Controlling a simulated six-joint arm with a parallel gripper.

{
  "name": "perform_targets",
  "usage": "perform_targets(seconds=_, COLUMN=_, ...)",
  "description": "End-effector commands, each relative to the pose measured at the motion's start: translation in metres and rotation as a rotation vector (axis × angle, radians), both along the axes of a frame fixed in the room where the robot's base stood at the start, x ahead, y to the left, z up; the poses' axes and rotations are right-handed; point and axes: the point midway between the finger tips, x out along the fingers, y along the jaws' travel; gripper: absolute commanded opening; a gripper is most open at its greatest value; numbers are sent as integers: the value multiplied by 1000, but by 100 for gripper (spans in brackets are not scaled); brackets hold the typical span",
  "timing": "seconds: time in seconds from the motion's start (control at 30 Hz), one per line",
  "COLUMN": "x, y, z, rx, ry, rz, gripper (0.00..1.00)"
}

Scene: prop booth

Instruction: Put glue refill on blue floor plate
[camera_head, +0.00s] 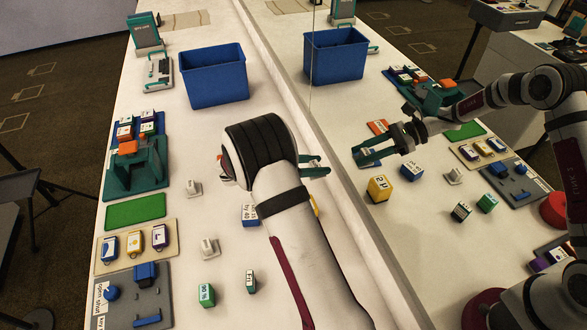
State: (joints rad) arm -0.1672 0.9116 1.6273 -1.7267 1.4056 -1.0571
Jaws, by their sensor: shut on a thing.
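My gripper (314,166) is over the right side of the table, close to the mirror, with teal fingers and its wrist in front of much of the view. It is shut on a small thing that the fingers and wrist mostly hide. I cannot make out whether this is the glue refill. The gripper's reflection shows in the mirror, but the held thing stays unclear. The blue floor plate seems to be the blue base (160,118) at the left, behind the teal fixture. Several small labelled blocks stand on it.
A blue bin (215,78) stands at the back. A teal fixture (130,180), green mat (135,211), beige board (168,253) and grey board (120,312) line the left edge. Loose blocks include a green one (206,296). A mirror bounds the right.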

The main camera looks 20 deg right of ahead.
Motion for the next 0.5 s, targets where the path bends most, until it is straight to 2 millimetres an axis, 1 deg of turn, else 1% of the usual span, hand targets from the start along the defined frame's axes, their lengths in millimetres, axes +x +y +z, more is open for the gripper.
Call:
perform_targets(seconds=0.07, x=-6, y=-8, z=6, rx=0, ry=0, rz=-1, gripper=0)
perform_targets(seconds=0.17, x=1, y=-5, z=9, rx=2, ry=0, rz=34, gripper=0)
perform_targets(seconds=0.27, x=23, y=13, z=7, rx=5, ry=-1, rz=114, gripper=0)
perform_targets(seconds=0.4, x=60, y=49, z=4, rx=5, ry=1, rz=250, gripper=0)
perform_targets(seconds=0.5, x=79, y=70, z=3, rx=2, ry=2, rz=327, gripper=0)
